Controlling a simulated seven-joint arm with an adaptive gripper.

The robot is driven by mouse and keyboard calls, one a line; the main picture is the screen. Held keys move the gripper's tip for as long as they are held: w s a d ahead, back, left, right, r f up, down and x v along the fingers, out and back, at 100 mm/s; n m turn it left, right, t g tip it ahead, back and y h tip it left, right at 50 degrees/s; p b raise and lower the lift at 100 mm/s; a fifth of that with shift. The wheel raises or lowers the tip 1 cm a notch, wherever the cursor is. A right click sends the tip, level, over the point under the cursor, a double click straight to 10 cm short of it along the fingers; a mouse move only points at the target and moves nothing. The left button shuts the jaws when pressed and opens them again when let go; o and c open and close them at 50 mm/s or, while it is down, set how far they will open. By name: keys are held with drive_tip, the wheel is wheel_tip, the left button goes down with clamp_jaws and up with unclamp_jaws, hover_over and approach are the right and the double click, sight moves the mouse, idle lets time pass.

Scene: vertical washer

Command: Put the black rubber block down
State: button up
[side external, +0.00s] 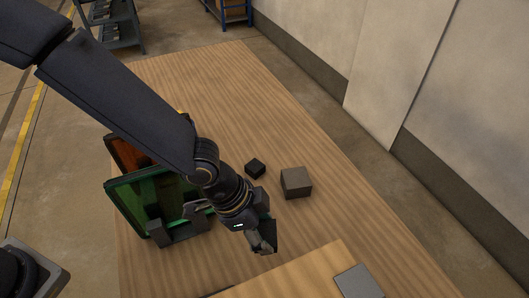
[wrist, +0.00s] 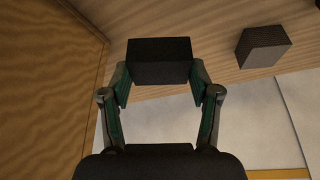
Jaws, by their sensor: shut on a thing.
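My gripper (side external: 264,238) is over the wooden table in the side external view. In the wrist view, my gripper (wrist: 160,86) is shut on the black rubber block (wrist: 160,58), with one finger on each side. In the side external view the held block is hard to tell apart from the dark fingers. I cannot tell there whether its underside touches the table.
A small black block (side external: 255,168) and a larger grey block (side external: 296,182) stand on the table (side external: 200,85) behind my gripper. Green (side external: 150,205) and orange (side external: 124,154) panels stand at left. A wooden board (side external: 300,275) with a grey square piece (side external: 358,282) is in front.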

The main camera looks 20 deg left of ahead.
drive_tip(key=a+f, duration=0.1)
drive_tip(key=f, duration=0.2)
drive_tip(key=a+f, duration=0.1)
drive_tip(key=f, duration=0.2)
drive_tip(key=a+f, duration=0.1)
drive_tip(key=f, duration=0.3)
drive_tip(key=shift+w+a+f, duration=0.1)
drive_tip(key=shift+w+a, duration=0.2)
drive_tip(key=shift+f, duration=0.2)
drive_tip(key=o, duration=1.2)
drive_tip(key=shift+r, duration=0.15)
drive_tip(key=v, duration=1.2)
